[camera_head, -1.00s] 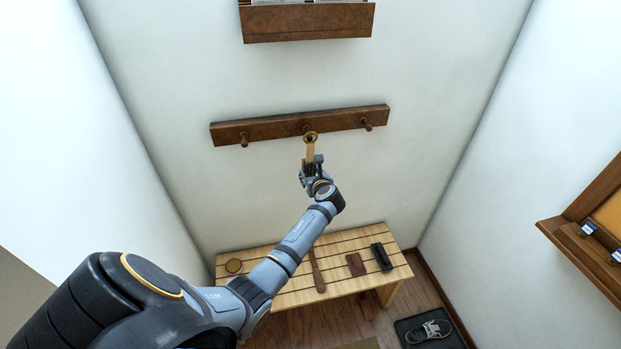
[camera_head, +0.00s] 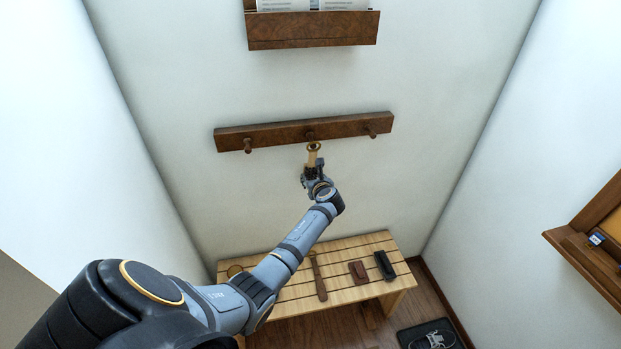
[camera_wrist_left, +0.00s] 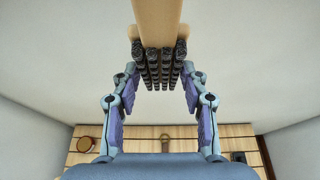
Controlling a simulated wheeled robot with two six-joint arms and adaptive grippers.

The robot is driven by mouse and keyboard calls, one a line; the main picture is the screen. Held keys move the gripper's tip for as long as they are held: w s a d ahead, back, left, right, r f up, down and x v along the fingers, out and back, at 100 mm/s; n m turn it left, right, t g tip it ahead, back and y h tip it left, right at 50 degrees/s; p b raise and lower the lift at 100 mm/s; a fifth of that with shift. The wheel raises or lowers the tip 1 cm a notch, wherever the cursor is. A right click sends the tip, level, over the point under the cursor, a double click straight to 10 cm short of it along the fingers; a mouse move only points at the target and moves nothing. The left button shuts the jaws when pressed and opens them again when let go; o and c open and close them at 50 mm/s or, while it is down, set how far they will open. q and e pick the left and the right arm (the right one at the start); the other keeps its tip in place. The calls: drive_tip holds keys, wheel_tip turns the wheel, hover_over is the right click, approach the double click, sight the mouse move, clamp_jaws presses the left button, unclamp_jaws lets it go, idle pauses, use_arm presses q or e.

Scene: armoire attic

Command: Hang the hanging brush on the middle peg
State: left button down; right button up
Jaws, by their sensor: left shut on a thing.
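The hanging brush (camera_head: 312,158) is held upright, with a ring at its top end. The dark wooden peg rail (camera_head: 275,133) is on the back wall with three pegs. The middle peg (camera_head: 310,136) shows just above the ring in the head view. I cannot tell the depth gap between ring and peg. My right gripper is not in view.
A slatted bench (camera_head: 345,291) below holds a long wooden tool (camera_head: 318,278), a reddish-brown item (camera_head: 358,272), a black brush-like item (camera_head: 384,265) and a round item (camera_head: 235,270). A wooden letter box (camera_head: 312,30) is above the rail. The other two pegs are bare.

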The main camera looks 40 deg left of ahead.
use_arm(q)
drive_tip(key=c, duration=0.6)
unclamp_jaws()
drive_tip(key=v, duration=1.2)
drive_tip(key=shift+r, duration=0.1)
drive_tip(key=shift+a, duration=0.1)
